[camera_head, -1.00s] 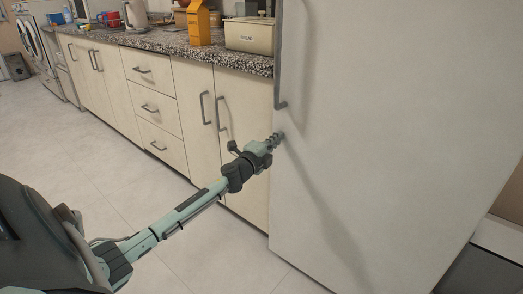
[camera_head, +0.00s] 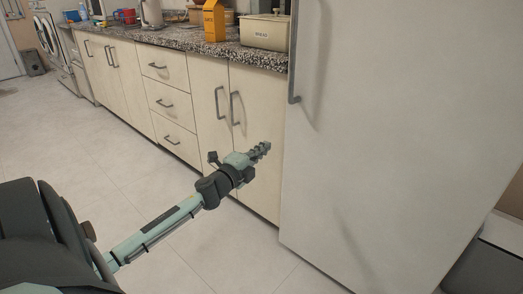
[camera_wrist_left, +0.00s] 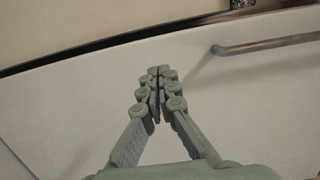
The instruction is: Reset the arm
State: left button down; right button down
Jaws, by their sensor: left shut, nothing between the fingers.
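My left gripper (camera_head: 262,150) is at the end of my outstretched left arm, in front of the lower cabinet doors and just left of the white fridge (camera_head: 400,130). In the left wrist view the fingers of my left gripper (camera_wrist_left: 158,75) meet at the tips, with nothing between them. The fridge door (camera_wrist_left: 250,100) fills much of that view behind the fingers, with its bar handle (camera_wrist_left: 265,45) at the upper right. My right gripper is not in either view.
Cream cabinets (camera_head: 205,100) with bar handles run along the left under a speckled counter (camera_head: 180,40). A yellow carton (camera_head: 214,20) and a cream bread box (camera_head: 265,32) stand on the counter. The tiled floor (camera_head: 70,140) at the left is clear.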

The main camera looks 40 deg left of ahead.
pick_arm(q)
jog(key=shift+s, duration=0.4)
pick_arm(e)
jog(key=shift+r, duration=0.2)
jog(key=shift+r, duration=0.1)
